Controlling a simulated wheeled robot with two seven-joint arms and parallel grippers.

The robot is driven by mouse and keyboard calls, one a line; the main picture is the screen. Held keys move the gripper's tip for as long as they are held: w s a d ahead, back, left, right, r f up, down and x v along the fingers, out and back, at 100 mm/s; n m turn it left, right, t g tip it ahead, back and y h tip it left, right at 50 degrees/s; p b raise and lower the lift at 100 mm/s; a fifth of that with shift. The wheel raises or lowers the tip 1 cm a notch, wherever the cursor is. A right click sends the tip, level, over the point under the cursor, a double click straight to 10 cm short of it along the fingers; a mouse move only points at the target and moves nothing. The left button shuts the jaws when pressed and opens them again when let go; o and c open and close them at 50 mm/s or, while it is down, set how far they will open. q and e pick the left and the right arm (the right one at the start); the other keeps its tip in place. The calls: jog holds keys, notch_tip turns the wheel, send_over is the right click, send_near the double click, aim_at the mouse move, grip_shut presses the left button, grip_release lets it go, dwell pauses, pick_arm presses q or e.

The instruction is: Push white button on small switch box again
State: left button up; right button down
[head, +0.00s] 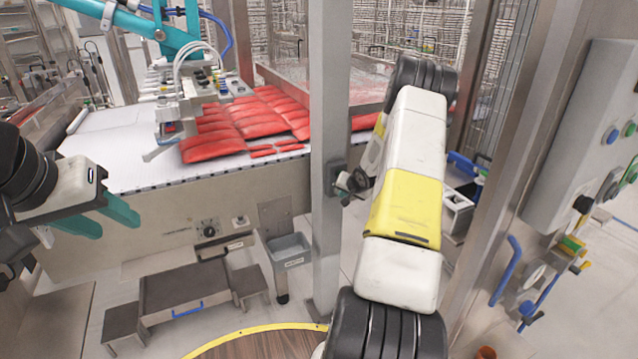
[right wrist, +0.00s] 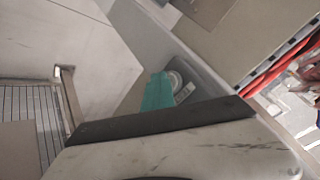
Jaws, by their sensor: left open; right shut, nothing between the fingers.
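A small grey switch box (head: 336,174) is on the steel post (head: 328,90) in the middle of the head view. In the right wrist view a round pale button (right wrist: 174,79) with a white label beside it shows just past my right gripper (right wrist: 156,92). Its teal fingers are shut and empty, with the tips at or very near the button; I cannot tell whether they touch. In the head view my right forearm hides most of that gripper. My left gripper (head: 104,215) is open and empty at the left, in front of the conveyor.
Red packs (head: 235,125) lie on the white conveyor (head: 110,165) under a teal vacuum picker (head: 190,95). A control panel (head: 590,140) with coloured buttons stands at the right. Steps (head: 185,285) stand on the floor below.

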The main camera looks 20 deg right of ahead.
jog(key=shift+s, duration=0.2)
jog(key=s, duration=0.6)
jog(key=shift+d, duration=0.25)
dwell(0.4)
jog(key=shift+r, duration=0.15)
jog(key=s+a+r+n, duration=0.15)
jog(key=a+r, duration=0.25)
jog(key=r, duration=0.4)
jog(key=s+a+r+n+g+h, duration=0.1)
jog(key=s+a+r, duration=0.25)
jog(key=r, duration=0.45)
jog(key=s+a+r+n, duration=0.1)
jog(key=s+a+r, duration=0.1)
jog(key=a+r, duration=0.35)
jog(key=s+a+r+n+y, duration=0.1)
jog(key=s+a+r, duration=0.2)
jog(key=s, duration=0.5)
jog(key=s+a+r+n+g+y, duration=0.1)
jog(key=s+a+r+n, duration=0.1)
jog(key=s+a+r, duration=0.2)
jog(key=s+a+r+n+y, duration=0.1)
jog(key=s+a+r, duration=0.3)
jog(key=s+a, duration=0.3)
jog(key=s, duration=0.5)
jog(key=shift+s+a+r+g, duration=0.15)
jog(key=shift+s+a+g, duration=0.05)
jog(key=shift+s+g, duration=0.1)
jog(key=shift+n, duration=0.25)
